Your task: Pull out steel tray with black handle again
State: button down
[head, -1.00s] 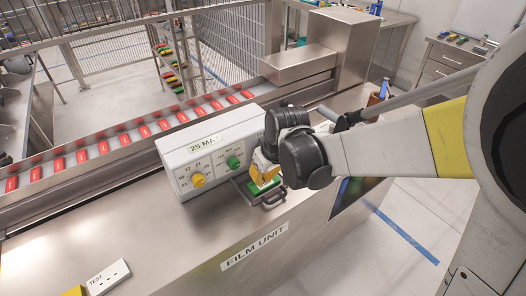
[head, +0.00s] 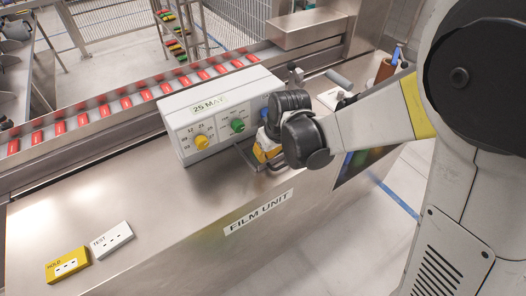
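The steel tray (head: 244,157) sits low at the right end of the white control box (head: 218,118) marked "25 MAY". Only its left edge and a bit of dark handle show. My gripper (head: 266,154), with yellow and white parts, is pointed down right at the tray and covers most of it. My black wrist joints hide the far side. Whether the fingers touch the handle or are closed cannot be told. The tray's contents are hidden.
The control box has a yellow knob (head: 201,142) and a green knob (head: 237,126). Behind it runs a conveyor with several red packs (head: 126,104). A yellow HOLD block (head: 68,265) and a white TEST block (head: 112,240) lie on the left of the steel counter (head: 170,215), otherwise clear in front.

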jog(key=s+d, duration=0.1)
jog(key=s, duration=0.1)
jog(key=s+d, duration=0.2)
jog(key=s, duration=0.1)
jog(key=s+d, duration=0.2)
jog(key=s, duration=0.1)
jog(key=shift+s+d, duration=0.1)
jog(key=shift+d, duration=0.15)
jog(key=shift+r, duration=0.1)
